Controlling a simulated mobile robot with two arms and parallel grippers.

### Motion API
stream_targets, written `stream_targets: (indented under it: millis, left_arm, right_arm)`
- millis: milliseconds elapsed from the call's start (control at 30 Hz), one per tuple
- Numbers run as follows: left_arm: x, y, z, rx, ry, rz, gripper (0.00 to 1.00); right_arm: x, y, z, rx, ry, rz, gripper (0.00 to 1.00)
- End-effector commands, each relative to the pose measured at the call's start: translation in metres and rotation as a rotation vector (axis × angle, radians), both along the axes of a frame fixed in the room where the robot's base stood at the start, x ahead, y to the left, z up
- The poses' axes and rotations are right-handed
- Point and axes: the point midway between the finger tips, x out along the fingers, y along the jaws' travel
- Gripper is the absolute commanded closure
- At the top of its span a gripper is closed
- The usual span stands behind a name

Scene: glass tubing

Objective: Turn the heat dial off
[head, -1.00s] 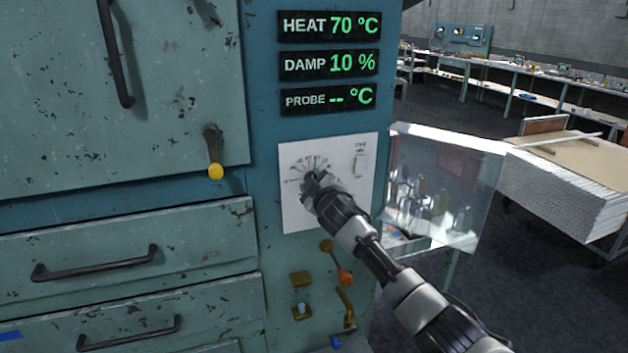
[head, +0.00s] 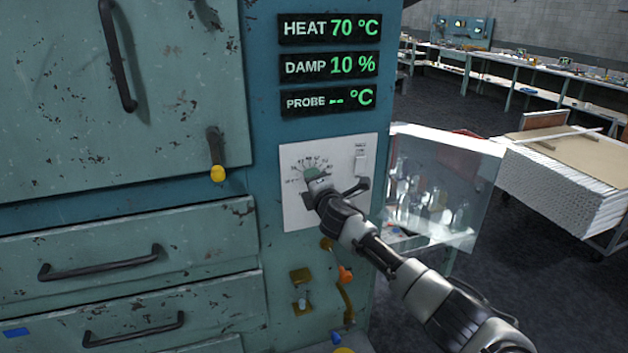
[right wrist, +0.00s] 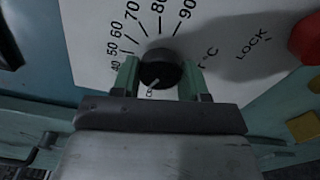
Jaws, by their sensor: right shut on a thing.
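The heat dial (right wrist: 158,70) is a round black knob with a white pointer line, on a white panel (head: 298,215) with a printed scale from 40 to 90. In the right wrist view its pointer line slants down and left towards a mostly hidden mark below the 40. My right gripper (right wrist: 158,80) is shut on the dial, one green-tipped finger on each side. In the head view my right gripper (head: 316,180) covers most of the dial. The HEAT display (head: 329,27) reads 70 °C. My left gripper is not in view.
A small switch (head: 360,160) sits at the panel's upper right. Below the panel are an orange-tipped lever (head: 345,274) and brass fittings (head: 301,278). A clear pane (head: 440,190) stands out at the right. Drawers with dark handles (head: 100,262) fill the left.

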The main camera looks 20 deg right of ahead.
Motion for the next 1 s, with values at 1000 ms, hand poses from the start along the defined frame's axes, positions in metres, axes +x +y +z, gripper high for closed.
stream_targets:
  millis: [1000]
  left_arm:
    - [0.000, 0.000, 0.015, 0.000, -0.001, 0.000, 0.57]
  right_arm:
    - [0.000, 0.000, -0.003, -0.460, -0.012, 0.001, 0.80]
